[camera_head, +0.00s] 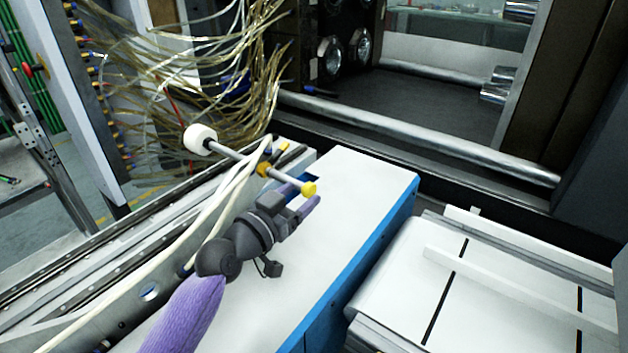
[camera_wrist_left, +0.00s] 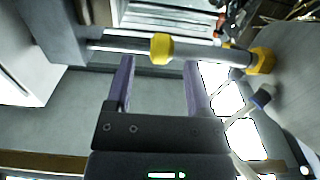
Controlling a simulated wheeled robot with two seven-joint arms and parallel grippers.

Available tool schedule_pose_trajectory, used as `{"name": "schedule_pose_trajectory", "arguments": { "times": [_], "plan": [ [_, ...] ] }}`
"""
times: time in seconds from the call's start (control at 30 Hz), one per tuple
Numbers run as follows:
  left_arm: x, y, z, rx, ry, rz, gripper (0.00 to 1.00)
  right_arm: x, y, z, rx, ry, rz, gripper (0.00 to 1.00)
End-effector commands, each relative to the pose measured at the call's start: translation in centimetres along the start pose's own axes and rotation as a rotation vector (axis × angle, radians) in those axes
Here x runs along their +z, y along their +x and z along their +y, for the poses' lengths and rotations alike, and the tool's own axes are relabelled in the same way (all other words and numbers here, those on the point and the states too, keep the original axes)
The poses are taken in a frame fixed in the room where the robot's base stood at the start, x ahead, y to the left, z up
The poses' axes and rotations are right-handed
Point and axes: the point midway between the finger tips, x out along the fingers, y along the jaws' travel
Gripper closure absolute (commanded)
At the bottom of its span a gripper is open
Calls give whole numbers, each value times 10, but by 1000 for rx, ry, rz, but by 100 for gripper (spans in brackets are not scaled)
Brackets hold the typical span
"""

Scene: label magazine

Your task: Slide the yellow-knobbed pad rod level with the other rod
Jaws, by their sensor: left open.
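The pad rod is a thin grey rod (camera_head: 240,158) in the head view. It has a round white pad (camera_head: 200,139) at its upper left end and a yellow knob (camera_head: 308,188) at its lower right end. My left gripper (camera_head: 303,194) has purple fingers and is open, its tips close to the yellow knob. In the left wrist view a yellow knob (camera_wrist_left: 161,47) shows between and just past the tips of the open left gripper (camera_wrist_left: 158,62); contact cannot be told. I cannot clearly make out the other rod. My right gripper is not in view.
A white machine cover (camera_head: 355,200) with a blue side lies under the gripper. Pale cables (camera_head: 215,210) run beside the arm, and loose clear tubes (camera_head: 225,75) hang behind the pad. A white conveyor-like table (camera_head: 400,280) stands at the right. A yellow fitting (camera_wrist_left: 262,60) shows right in the wrist view.

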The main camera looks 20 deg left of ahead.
Motion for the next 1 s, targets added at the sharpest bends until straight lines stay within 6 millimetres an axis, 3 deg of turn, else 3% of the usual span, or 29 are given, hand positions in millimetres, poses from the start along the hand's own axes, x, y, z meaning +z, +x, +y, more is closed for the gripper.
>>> {"name": "schedule_pose_trajectory", "arguments": {
  "times": [0.1, 0.23, 0.6, 0.9, 1.0],
  "plan": [
    [2, 24, 0, 0, -2, 2, 32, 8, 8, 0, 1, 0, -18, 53],
    [2, 43, 0, -1, -1, 0, 32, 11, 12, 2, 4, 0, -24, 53],
    [0, 52, 0, 0, 2, 0, 32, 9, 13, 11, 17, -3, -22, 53],
    [0, 52, 0, 0, 1, 0, 96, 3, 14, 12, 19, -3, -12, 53],
    [0, 51, 0, 0, 1, 0, 100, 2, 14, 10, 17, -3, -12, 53]
  ]
}}
